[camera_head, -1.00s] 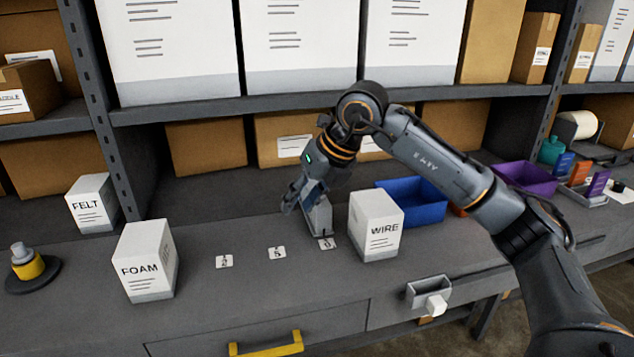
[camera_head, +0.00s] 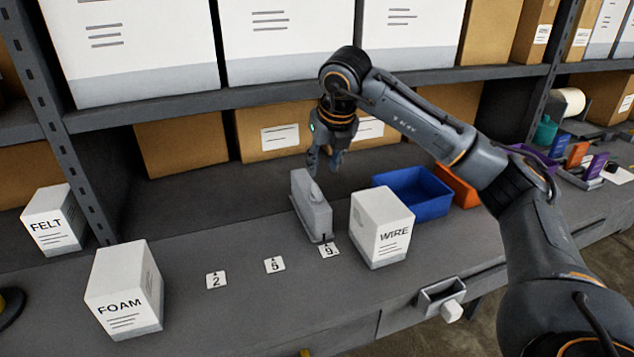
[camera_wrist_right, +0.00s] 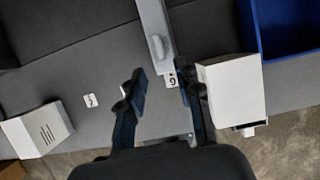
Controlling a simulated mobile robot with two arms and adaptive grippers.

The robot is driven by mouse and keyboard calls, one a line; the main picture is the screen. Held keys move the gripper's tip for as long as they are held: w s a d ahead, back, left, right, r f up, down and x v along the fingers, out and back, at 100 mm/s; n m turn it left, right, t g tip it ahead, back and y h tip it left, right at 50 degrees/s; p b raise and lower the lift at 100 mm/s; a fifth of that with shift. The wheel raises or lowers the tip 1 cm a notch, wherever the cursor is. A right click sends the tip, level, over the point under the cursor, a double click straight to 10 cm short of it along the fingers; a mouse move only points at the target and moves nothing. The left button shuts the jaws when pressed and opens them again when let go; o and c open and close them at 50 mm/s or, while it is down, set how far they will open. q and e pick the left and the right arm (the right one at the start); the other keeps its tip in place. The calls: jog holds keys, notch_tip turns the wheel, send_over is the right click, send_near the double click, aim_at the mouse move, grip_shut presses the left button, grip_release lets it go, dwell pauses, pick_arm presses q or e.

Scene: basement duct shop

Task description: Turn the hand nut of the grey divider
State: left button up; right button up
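The grey divider (camera_head: 311,212) stands upright on the bench, behind the tag marked 9 and left of the WIRE box. A small rounded knob, which looks like its hand nut (camera_head: 314,191), shows on its upper part; in the right wrist view it is a pale oval (camera_wrist_right: 157,47) on the divider (camera_wrist_right: 153,16). My right gripper (camera_head: 326,168) is just above and behind the divider's top in the head view. In the wrist view its two fingers (camera_wrist_right: 163,88) are spread, with nothing between them. My left gripper is not in view.
The WIRE box (camera_head: 381,228) is close to the divider's right, with a blue bin (camera_head: 416,207) behind it. FOAM (camera_head: 127,290) and FELT (camera_head: 53,220) boxes stand at left. Tags 2 (camera_head: 216,280) and 5 (camera_head: 275,265) lie on clear bench. A shelf (camera_head: 285,94) overhangs the back.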

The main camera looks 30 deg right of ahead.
aim_at(317, 187)
jog(key=x, duration=0.4)
jog(key=shift+w+p, duration=0.15)
jog(key=shift+p, duration=0.15)
jog(key=x, duration=0.3)
jog(key=shift+w+f+p, duration=0.15)
jog(key=shift+f+p, duration=0.2)
jog(key=shift+p, duration=0.05)
jog(key=shift+w+d+f, duration=0.1)
jog(key=shift+f, duration=0.2)
jog(key=shift+w+f, duration=0.15)
jog(key=shift+f, duration=0.1)
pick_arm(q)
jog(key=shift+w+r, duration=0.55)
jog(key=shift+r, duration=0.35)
pick_arm(e)
grip_shut()
